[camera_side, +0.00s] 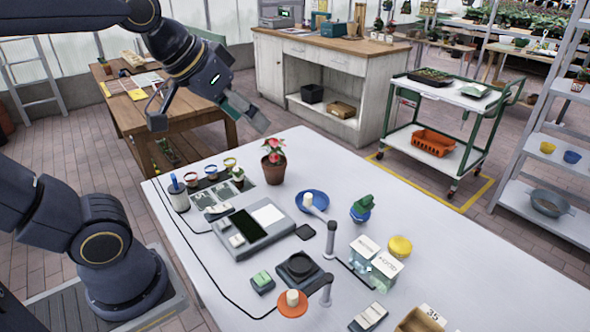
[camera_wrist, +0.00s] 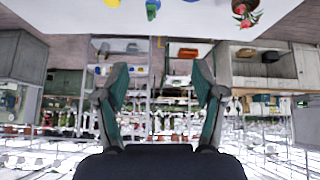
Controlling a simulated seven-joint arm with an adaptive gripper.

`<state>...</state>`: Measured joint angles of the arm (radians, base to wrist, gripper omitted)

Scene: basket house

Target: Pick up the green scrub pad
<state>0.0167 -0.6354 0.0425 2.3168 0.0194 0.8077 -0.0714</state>
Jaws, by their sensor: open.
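A dark green piece (camera_side: 362,203) sits on a small blue item toward the right of the white table in the side view; it looks like the scrub pad, though its shape is too small to be sure. A green piece also shows at the top edge of the wrist view (camera_wrist: 152,11). A lighter green block (camera_side: 261,279) lies near the table's front left. My gripper (camera_side: 207,116) is open and empty, high beyond the table's back left, far from both green pieces. Its spread fingers also show in the wrist view (camera_wrist: 160,76).
The white table (camera_side: 480,265) is clear at right. A potted red flower (camera_side: 273,168), a grey console (camera_side: 253,232), a blue dish (camera_side: 315,200), curved posts (camera_side: 330,240), clear boxes (camera_side: 372,262) and a yellow round item (camera_side: 400,246) crowd its left and middle.

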